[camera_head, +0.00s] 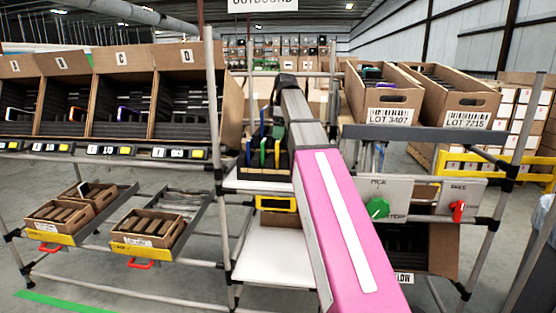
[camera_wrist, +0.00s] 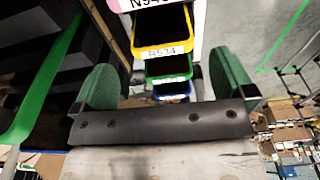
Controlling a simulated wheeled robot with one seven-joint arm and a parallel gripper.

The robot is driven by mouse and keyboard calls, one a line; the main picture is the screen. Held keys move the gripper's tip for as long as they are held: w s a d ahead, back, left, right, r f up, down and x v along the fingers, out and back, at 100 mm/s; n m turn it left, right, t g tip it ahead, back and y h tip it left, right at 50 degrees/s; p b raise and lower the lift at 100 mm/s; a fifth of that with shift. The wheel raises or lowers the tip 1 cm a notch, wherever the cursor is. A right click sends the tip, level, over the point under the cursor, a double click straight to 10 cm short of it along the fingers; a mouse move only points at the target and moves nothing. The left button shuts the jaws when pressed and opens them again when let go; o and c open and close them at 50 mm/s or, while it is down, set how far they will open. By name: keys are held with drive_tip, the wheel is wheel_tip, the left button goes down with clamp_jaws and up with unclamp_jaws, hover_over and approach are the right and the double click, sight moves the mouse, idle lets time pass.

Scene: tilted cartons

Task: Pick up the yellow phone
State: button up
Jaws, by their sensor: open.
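In the head view, thin coloured pieces stand upright side by side in a small rack, left of my pink arm. The yellow one, seemingly the yellow phone (camera_head: 277,152), is nearest the arm, with a green one (camera_head: 264,150) and a blue one (camera_head: 250,150) to its left. My gripper (camera_wrist: 167,82) shows two green fingers spread wide apart in the wrist view, with nothing held between them. Beyond them is a yellow-rimmed dark piece (camera_wrist: 163,50) with a white label; I cannot tell whether it is the same phone. The fingertips are hard to make out in the head view.
Cartons (camera_head: 122,90) of dark upright items fill the left shelf. Two lot cartons (camera_head: 388,114) stand at the upper right. A white shelf (camera_head: 272,262) lies below the rack. A grey post (camera_head: 211,120) stands left of it. A green strip (camera_wrist: 40,95) runs along the wrist view's left.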

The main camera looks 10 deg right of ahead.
sight(278, 146)
drive_tip(key=shift+a+f, duration=0.2)
drive_tip(key=shift+f, duration=1.4)
drive_tip(key=shift+a+f, duration=0.2)
drive_tip(key=shift+f, duration=1.4)
drive_tip(key=c, duration=0.8)
